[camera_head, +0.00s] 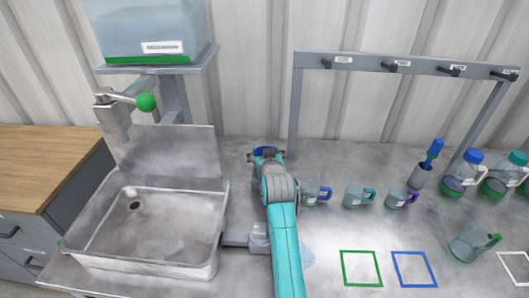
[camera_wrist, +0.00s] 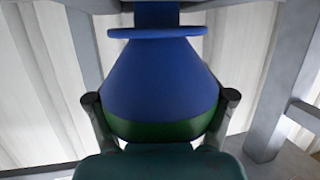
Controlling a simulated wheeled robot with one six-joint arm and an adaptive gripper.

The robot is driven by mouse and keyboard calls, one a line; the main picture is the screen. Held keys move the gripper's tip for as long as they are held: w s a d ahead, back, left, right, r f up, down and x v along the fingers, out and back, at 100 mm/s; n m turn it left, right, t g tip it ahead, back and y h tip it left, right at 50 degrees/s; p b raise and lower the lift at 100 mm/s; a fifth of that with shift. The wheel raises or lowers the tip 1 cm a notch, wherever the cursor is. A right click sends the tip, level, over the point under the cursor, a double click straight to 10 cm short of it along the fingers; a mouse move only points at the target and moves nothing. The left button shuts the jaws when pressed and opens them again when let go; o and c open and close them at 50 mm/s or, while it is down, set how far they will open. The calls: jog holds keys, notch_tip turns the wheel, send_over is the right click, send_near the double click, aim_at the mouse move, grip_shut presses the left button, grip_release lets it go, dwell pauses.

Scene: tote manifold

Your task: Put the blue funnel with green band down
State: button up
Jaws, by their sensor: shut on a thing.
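The blue funnel (camera_wrist: 155,75) with a green band (camera_wrist: 160,130) fills the middle of the wrist view. Its narrow end is at the top of that picture and its wide, green-banded end is at the bottom. My gripper (camera_wrist: 161,98) is shut on it, one finger at each side of the wide part. In the head view my gripper (camera_head: 266,157) is over the back of the grey worktop, right of the sink, and only a small blue part of the funnel (camera_head: 264,150) shows. Whether the funnel touches the worktop is hidden.
The sink (camera_head: 150,262) is left of my arm. Several mugs, including a blue-handled one (camera_head: 312,194), stand to the right. A peg rail (camera_head: 400,65) spans above. Green (camera_head: 361,268) and blue (camera_head: 413,268) outlined squares at the front are empty.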

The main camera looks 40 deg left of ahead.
jog(key=shift+f, duration=0.5)
jog(key=o, duration=1)
jog(key=shift+r, duration=0.2)
jog(key=v, duration=1.2)
jog(key=shift+r, duration=0.35)
jog(key=shift+d, duration=0.1)
